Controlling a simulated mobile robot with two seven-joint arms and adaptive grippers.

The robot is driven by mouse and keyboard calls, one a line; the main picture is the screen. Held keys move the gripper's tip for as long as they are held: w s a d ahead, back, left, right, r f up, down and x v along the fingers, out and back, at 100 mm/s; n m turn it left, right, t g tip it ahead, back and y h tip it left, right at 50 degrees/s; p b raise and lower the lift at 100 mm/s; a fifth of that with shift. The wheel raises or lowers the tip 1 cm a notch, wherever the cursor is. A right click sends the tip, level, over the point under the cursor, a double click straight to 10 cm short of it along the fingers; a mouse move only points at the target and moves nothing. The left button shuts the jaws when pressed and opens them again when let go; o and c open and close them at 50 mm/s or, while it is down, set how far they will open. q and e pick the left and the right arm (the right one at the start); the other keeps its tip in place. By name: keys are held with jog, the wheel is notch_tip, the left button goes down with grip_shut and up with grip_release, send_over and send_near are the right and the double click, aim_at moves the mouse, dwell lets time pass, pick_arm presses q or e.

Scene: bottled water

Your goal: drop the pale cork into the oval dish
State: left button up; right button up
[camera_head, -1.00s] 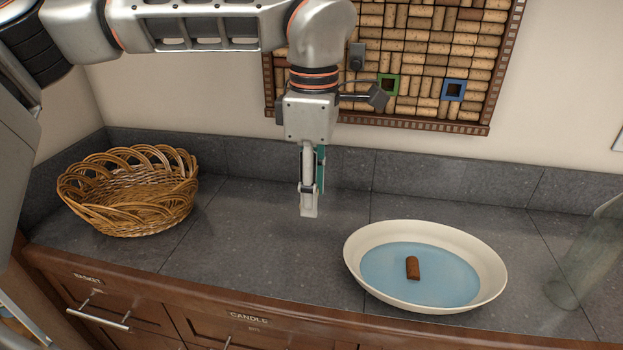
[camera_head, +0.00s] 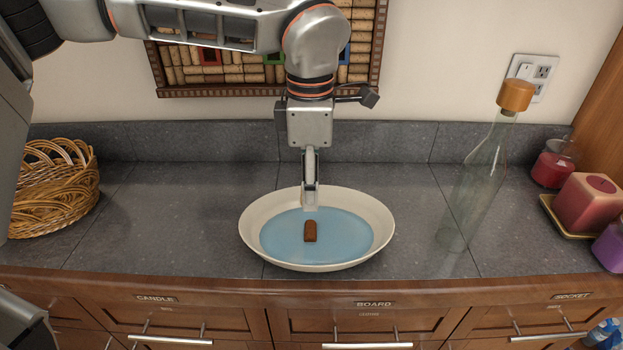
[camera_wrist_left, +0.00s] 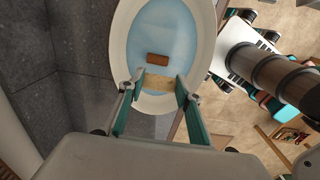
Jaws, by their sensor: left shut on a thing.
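The oval dish (camera_head: 250,241), cream-rimmed with blue liquid, stands on the grey counter. It also shows in the wrist view (camera_wrist_left: 120,45). A dark brown cork (camera_head: 310,231) is in the liquid; the wrist view shows it too (camera_wrist_left: 158,59). My left gripper (camera_head: 310,206) points down, its tips in front of the dish's far part in the head view. In the wrist view its fingers (camera_wrist_left: 158,84) are shut on the pale cork (camera_wrist_left: 157,83), which overlaps the dish's near end there. The pale cork is hidden or too small to tell in the head view. My right gripper is not seen.
A clear bottle (camera_head: 478,180) with an orange-brown cap stands right of the dish. Candles (camera_head: 587,205) are at the far right. A wicker basket (camera_head: 50,190) is at the left. A framed cork board (camera_head: 250,75) hangs behind. Counter between basket and dish is clear.

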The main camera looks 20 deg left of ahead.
pick_arm(q)
jog(key=shift+f+b, duration=1.85)
jog(key=shift+f, duration=0.5)
jog(key=shift+f+b, duration=0.3)
jog(key=shift+f, duration=0.35)
jog(key=shift+f+b, duration=0.1)
jog(key=shift+b, duration=0.2)
jog(key=o, duration=0.7)
jog(key=shift+o, duration=0.2)
